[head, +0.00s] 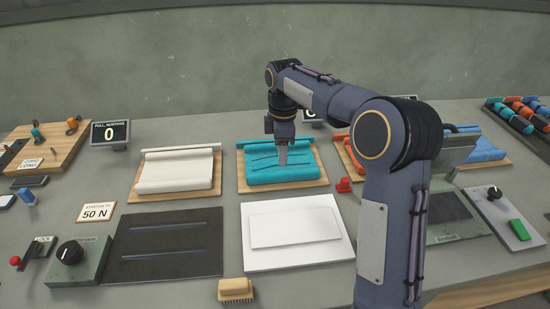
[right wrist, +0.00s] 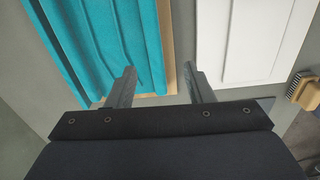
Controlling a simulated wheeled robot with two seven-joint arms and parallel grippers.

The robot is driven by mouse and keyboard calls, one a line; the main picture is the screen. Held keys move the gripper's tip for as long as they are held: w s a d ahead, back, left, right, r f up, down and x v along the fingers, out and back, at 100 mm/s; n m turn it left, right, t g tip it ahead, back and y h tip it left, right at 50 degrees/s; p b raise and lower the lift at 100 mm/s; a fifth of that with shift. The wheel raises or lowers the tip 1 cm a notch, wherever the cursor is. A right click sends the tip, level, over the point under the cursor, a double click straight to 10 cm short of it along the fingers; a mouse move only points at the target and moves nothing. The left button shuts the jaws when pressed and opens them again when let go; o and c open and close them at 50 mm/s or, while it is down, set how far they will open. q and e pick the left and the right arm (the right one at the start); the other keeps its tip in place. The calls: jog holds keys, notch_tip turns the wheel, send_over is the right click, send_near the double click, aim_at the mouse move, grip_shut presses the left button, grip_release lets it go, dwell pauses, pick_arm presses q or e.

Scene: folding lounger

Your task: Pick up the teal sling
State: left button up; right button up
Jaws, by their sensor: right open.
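The teal sling (head: 262,175) lies rolled and folded on a small wooden board (head: 313,181) at the middle of the table. My right gripper (head: 283,160) is over the sling in the head view, pointing down. In the right wrist view the teal sling (right wrist: 100,45) fills the upper left, and the open fingers of my right gripper (right wrist: 158,88) show with nothing between them. One finger overlaps the sling's edge and the other is over the grey table beside it. I cannot tell whether a finger touches the cloth. My left gripper is not in view.
A cream sling (head: 178,170) lies on a board to the left. A white plate (head: 292,232) is in front of the teal sling, with a dark mat (head: 165,245) to its left. A brush (head: 236,290) lies at the front. An orange sling (head: 350,155) is just to the right.

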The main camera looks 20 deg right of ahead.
aim_at(280, 173)
jog(key=shift+w+f, duration=0.45)
jog(key=shift+w+a+f+n, duration=0.1)
jog(key=shift+f+n, duration=0.2)
jog(key=shift+f, duration=0.05)
notch_tip(280, 173, down, 7)
jog(key=shift+r, duration=0.1)
jog(key=shift+c, duration=0.5)
jog(key=shift+d, duration=0.2)
grip_shut()
